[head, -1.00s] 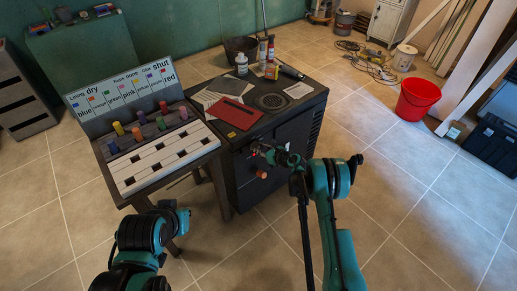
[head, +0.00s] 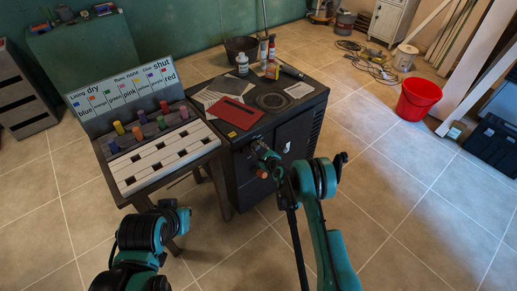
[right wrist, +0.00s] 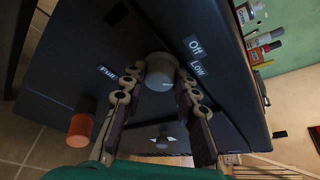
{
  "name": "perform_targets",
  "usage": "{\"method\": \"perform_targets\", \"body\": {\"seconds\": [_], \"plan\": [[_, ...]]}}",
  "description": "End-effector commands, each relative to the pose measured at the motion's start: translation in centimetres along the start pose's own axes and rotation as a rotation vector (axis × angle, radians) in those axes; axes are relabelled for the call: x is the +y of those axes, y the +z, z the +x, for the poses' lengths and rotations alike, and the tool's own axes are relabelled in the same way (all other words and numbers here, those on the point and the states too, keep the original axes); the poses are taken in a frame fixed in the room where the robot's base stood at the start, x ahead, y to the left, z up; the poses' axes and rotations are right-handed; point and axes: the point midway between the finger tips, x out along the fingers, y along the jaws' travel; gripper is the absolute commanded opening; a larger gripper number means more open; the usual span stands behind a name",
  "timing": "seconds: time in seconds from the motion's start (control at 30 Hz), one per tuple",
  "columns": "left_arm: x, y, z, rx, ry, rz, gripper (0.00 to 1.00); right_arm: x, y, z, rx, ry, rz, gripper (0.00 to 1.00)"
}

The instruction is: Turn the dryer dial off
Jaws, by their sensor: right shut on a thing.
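The dryer (head: 285,140) is a black cabinet right of the sloped rack. Its round grey dial (right wrist: 160,72) shows in the right wrist view, with labels "Off" (right wrist: 195,45), "Low" (right wrist: 198,68) and "Full" (right wrist: 107,72) around it. My right gripper (head: 260,150) is at the dryer's front. In the right wrist view its fingers (right wrist: 158,88) lie on both sides of the dial, shut on it. I cannot tell which label the dial points to. In the head view the gripper hides the dial. My left arm is folded at lower left; I cannot make out its gripper.
An orange knob (right wrist: 80,128) sticks out from the dryer front close to my right gripper; it also shows in the head view (head: 263,174). A rack with colored pegs (head: 160,150) stands at left. Bottles (head: 268,60) and a red sheet (head: 234,113) are on top.

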Motion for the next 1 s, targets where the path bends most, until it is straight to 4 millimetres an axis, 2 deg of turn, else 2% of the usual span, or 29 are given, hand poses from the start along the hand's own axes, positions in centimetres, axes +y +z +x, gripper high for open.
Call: {"method": "perform_targets", "body": {"seconds": [0.5,1.0], "plan": [[0.00,0.00,0.00,0.000,0.000,0.000,0.00,0.38,0.01,0.06,0.012,-0.171,-0.408,0.00],[0.00,0.00,0.00,0.000,0.000,0.000,0.00,0.43,-0.05,0.06,0.018,-0.238,-0.571,0.00]]}}
